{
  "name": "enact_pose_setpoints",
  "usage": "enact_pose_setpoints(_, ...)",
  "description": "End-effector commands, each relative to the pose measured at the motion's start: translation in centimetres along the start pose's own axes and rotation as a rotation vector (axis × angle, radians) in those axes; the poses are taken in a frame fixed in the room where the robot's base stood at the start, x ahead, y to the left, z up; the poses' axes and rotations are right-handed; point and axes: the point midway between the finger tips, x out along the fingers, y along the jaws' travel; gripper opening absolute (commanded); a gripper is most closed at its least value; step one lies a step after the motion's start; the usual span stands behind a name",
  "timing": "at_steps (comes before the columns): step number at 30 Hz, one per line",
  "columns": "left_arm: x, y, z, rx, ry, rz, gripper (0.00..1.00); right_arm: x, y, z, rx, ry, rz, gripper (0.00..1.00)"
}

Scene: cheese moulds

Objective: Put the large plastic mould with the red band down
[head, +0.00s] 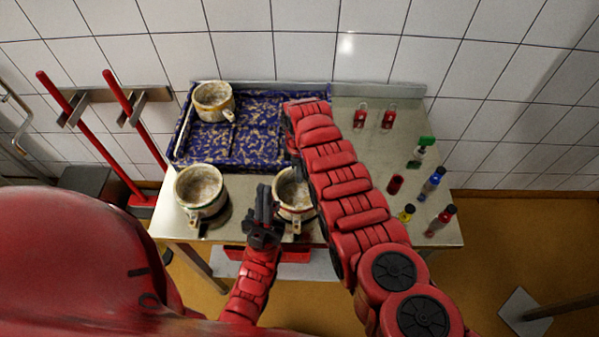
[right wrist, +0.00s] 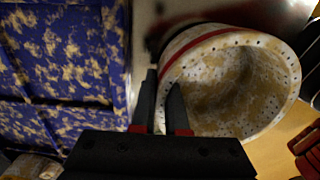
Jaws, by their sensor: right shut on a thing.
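The large whitish mould with the red band (head: 291,187) is at the table's front edge in the head view, partly covered by my right arm. Its opening faces up; whether its base touches the table is hidden. In the right wrist view the mould (right wrist: 235,80) shows its holed inner wall and red band, and my right gripper (right wrist: 170,100) is shut on its rim. That gripper is behind my arm in the head view. My left gripper (head: 264,205) is just left of this mould; its finger gap is unclear.
A green-banded mould (head: 201,188) stands at the table's front left. Another mould (head: 213,101) is in the blue mottled tray (head: 252,136) behind. Several small bottles, including a blue one (head: 432,183), stand on the right. Bare steel table (head: 365,155) lies between.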

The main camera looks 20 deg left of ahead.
Motion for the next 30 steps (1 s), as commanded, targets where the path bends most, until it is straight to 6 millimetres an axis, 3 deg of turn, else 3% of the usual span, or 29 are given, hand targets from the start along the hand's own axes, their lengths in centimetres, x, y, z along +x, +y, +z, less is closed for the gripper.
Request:
enact_pose_setpoints(1,-0.3,0.0,0.1,0.000,0.000,0.000,0.00,0.3,0.0,0.0,0.000,0.000,0.000,0.00)
enact_pose_setpoints(2,-0.2,0.0,0.0,0.000,0.000,0.000,0.00,0.2,0.0,0.0,0.000,0.000,0.000,0.17)
enact_pose_setpoints(6,-0.1,0.0,0.0,0.000,0.000,0.000,0.00,0.1,0.0,0.0,0.000,0.000,0.000,0.41)
enact_pose_setpoints(19,0.1,0.0,0.0,0.000,0.000,0.000,0.00,-0.4,0.1,0.0,0.001,0.000,0.002,0.41)
enact_pose_setpoints(28,-0.1,0.0,0.0,0.000,0.000,0.000,0.00,-3.1,0.1,0.0,0.000,0.001,0.004,0.41)
enact_pose_setpoints(30,-0.9,0.0,0.1,0.000,0.000,0.000,0.00,-4.2,0.2,0.0,0.001,0.002,0.006,0.41)
